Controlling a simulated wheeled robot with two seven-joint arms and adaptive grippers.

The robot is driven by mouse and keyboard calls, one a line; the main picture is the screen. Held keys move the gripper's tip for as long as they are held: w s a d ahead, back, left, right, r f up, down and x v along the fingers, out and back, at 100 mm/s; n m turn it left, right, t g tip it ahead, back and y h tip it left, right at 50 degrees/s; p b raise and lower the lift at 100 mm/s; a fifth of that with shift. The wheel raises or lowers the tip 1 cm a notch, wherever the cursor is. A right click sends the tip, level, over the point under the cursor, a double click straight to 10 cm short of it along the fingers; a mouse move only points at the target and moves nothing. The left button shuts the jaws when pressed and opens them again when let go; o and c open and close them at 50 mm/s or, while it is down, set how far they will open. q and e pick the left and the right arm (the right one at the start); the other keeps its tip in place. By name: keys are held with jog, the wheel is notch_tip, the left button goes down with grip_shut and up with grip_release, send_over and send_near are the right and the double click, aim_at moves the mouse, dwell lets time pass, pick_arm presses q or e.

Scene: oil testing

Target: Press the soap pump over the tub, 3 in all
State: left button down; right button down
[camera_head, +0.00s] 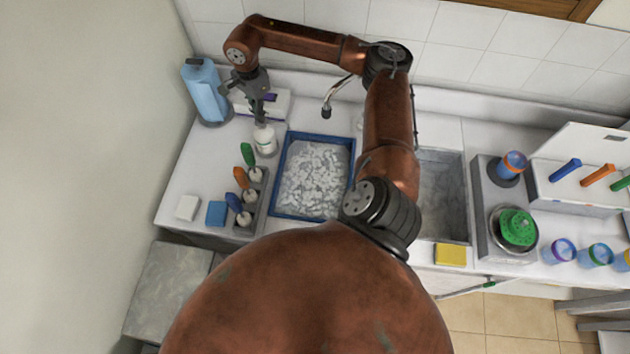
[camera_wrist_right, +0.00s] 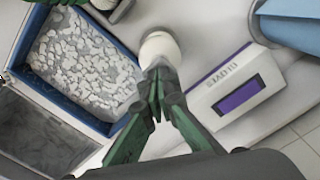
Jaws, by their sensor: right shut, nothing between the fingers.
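The soap pump bottle (camera_head: 265,143) is white with a label and stands upright on the counter, just left of the blue-rimmed tub (camera_head: 272,190). The tub holds white foam or foamy water. My right gripper (camera_head: 260,112) points down directly above the bottle, shut and empty. In the right wrist view the fingertips (camera_wrist_right: 157,95) overlap the white round top of the bottle (camera_wrist_right: 158,46), and the pump head is hidden behind them. I cannot tell whether they touch it. The tub also shows in that view (camera_wrist_right: 65,107). My left gripper is not in view.
A rack holds coloured-handled brushes (camera_head: 246,212) in front. The faucet (camera_head: 334,98) rises behind the tub. A sink and yellow sponge (camera_head: 450,254) lie right.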

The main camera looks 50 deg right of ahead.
jog(key=shift+r+p, duration=0.8)
jog(key=shift+r, duration=0.75)
jog(key=shift+f, duration=0.1)
jog(key=shift+f+b, duration=1.05)
jog(key=shift+f, duration=0.55)
jog(key=shift+r+p, duration=0.9)
jog(key=shift+r, duration=0.8)
